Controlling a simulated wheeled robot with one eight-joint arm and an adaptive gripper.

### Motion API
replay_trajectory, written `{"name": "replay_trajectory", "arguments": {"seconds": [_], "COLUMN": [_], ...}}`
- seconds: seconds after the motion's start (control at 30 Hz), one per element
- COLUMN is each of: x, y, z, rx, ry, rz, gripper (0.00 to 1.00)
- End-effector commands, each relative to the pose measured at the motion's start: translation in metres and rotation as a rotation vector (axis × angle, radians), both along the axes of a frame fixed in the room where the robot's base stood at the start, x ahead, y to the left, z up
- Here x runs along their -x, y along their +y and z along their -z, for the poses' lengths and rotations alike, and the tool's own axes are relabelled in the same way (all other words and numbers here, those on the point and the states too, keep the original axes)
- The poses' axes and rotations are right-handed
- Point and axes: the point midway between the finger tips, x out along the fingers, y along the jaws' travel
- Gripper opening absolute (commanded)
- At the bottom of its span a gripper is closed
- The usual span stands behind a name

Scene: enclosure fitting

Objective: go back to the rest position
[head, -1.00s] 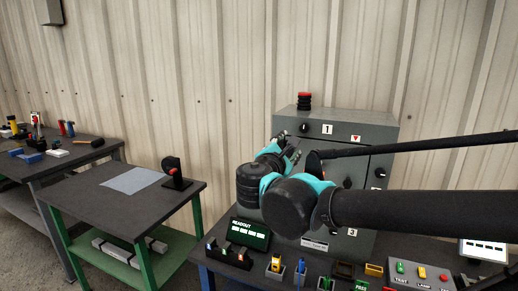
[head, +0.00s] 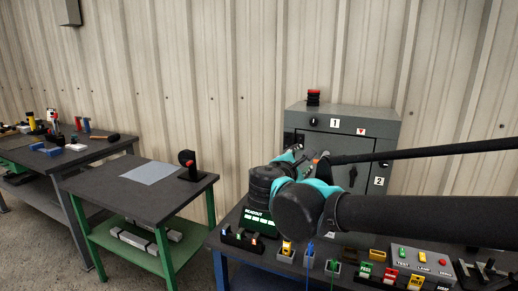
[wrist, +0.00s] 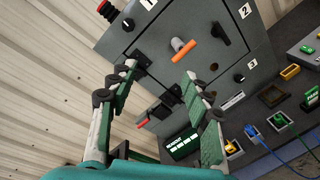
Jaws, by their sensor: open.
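My gripper (wrist: 163,76) is open and empty in the wrist view, its two fingers spread in front of the grey cabinet (wrist: 125,38). An orange-handled switch (wrist: 183,50) on the cabinet door shows beyond the fingertips, apart from them. In the head view my gripper (head: 302,160) is small and partly hidden behind my own arm, in front of the cabinet's left side. My arm covers much of the cabinet (head: 342,117) there.
A bench (head: 238,249) below the cabinet holds a readout (head: 258,221), several small coloured parts and a button box (head: 423,259). A green-legged table (head: 110,190) with a grey-blue sheet (head: 152,172) stands left. Another bench (head: 110,148) with tools stands farther left.

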Motion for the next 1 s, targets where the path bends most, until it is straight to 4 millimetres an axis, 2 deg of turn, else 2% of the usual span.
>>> {"name": "replay_trajectory", "arguments": {"seconds": [0.17,0.37,0.5,0.6,0.7,0.8,0.9,1.0], "x": [0.002,0.015,0.037,0.059,0.081,0.101,0.115,0.123], "y": [-0.025,-0.059,-0.084,-0.095,-0.097,-0.091,-0.082,-0.073], "z": [0.039,0.103,0.168,0.216,0.257,0.288,0.307,0.318], "rx": [-0.135,-0.374,-0.646,-0.879,-1.114,-1.339,-1.525,-1.657], "ry": [0.053,0.125,0.177,0.202,0.209,0.204,0.19,0.178], "rz": [0.073,0.208,0.37,0.513,0.659,0.795,0.907,0.984], "gripper": [0.49,0.49,0.49,0.49,0.49,0.49,0.49,0.49]}}
